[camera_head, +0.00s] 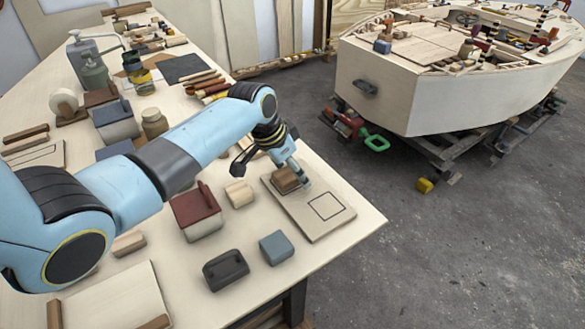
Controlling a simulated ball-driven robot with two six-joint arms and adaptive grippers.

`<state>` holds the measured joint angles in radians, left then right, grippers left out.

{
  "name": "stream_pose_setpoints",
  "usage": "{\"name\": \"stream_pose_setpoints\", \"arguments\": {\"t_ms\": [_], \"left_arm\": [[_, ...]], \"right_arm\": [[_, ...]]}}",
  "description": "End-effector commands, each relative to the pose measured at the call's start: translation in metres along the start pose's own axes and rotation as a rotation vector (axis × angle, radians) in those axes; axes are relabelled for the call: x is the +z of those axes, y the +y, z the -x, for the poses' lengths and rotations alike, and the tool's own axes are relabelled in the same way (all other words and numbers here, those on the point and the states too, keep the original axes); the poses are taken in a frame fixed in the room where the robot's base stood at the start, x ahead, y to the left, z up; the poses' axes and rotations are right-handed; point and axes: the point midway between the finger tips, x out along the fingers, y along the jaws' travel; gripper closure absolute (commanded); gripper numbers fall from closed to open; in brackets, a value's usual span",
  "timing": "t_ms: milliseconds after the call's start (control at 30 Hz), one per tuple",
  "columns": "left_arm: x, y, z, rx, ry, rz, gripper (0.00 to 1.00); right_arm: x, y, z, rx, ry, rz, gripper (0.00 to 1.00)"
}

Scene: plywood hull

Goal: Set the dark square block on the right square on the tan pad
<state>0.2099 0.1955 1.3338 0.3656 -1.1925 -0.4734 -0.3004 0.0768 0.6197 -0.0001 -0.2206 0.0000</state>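A tan pad (301,221) lies near the table's right edge. An outlined square (326,206) on its right part is bare. A small brown block (285,180), the darkest block on the pad, sits on the pad's left part and hides what is under it. My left gripper (299,178) reaches down from the left to the block's right side. Its fingers are small and partly overlapped, so I cannot tell whether they are open or touch the block. My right gripper is not in view.
Bottles and tools crowd the table's far part. A plywood hull (420,92) stands beyond open floor.

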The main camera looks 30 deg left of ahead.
Motion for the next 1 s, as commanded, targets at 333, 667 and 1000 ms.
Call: {"name": "stream_pose_setpoints", "arguments": {"t_ms": [333,667,1000], "left_arm": [[-0.001,-0.001,0.011,-0.002,0.002,0.0,0.27],[0.0,-0.002,0.08,-0.004,0.002,-0.002,0.27],[0.0,0.0,0.119,-0.001,0.0,0.0,0.27]], "right_arm": [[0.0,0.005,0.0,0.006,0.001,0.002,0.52],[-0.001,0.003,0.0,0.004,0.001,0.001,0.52],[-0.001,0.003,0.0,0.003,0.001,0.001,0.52]]}}
